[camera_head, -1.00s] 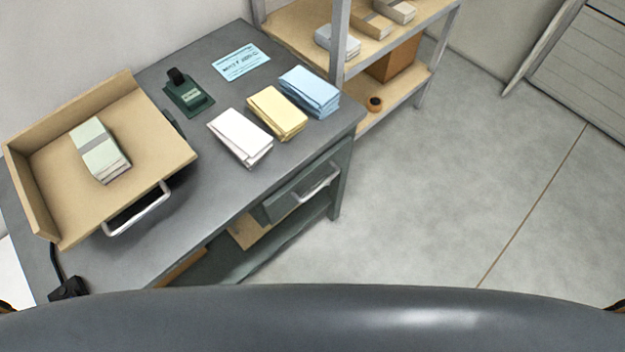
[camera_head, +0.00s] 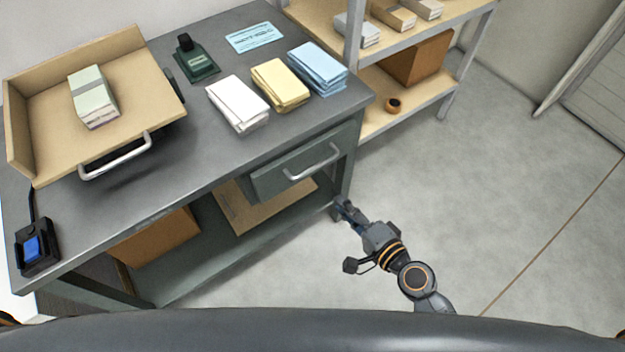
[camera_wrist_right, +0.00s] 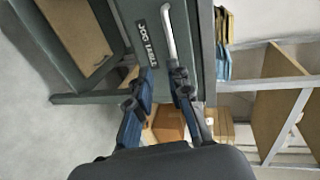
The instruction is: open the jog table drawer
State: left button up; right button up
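The jog table (camera_head: 215,190) is a dark grey bench. Its drawer (camera_head: 268,184) sits under the top at the right end and looks shut. A pale bar handle (camera_head: 312,162) is on its front. In the right wrist view the handle (camera_wrist_right: 168,32) stands ahead of the fingers, beside a dark label (camera_wrist_right: 147,45) that seems to read "JOG TABLE". My right gripper (camera_head: 343,206) is low at the bench's right front corner, below and right of the handle. Its fingers (camera_wrist_right: 160,78) are apart and empty. My left gripper is not in view.
On the bench are a tilted wooden tray (camera_head: 140,95), white (camera_head: 238,104), yellow (camera_head: 280,85) and blue (camera_head: 317,69) paper stacks, and a blue-buttoned box (camera_head: 36,250). A shelf rack (camera_head: 440,90) stands to the right. The floor (camera_head: 500,190) in front is clear.

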aim_at(309, 169)
jog(key=x, duration=0.4)
jog(key=r+x, duration=0.1)
jog(key=x, duration=0.4)
jog(key=r+x, duration=0.1)
jog(key=x, duration=0.4)
jog(key=shift+w+a+p, duration=0.1)
jog(key=shift+a+p, duration=0.1)
jog(key=shift+p, duration=0.15)
grip_shut()
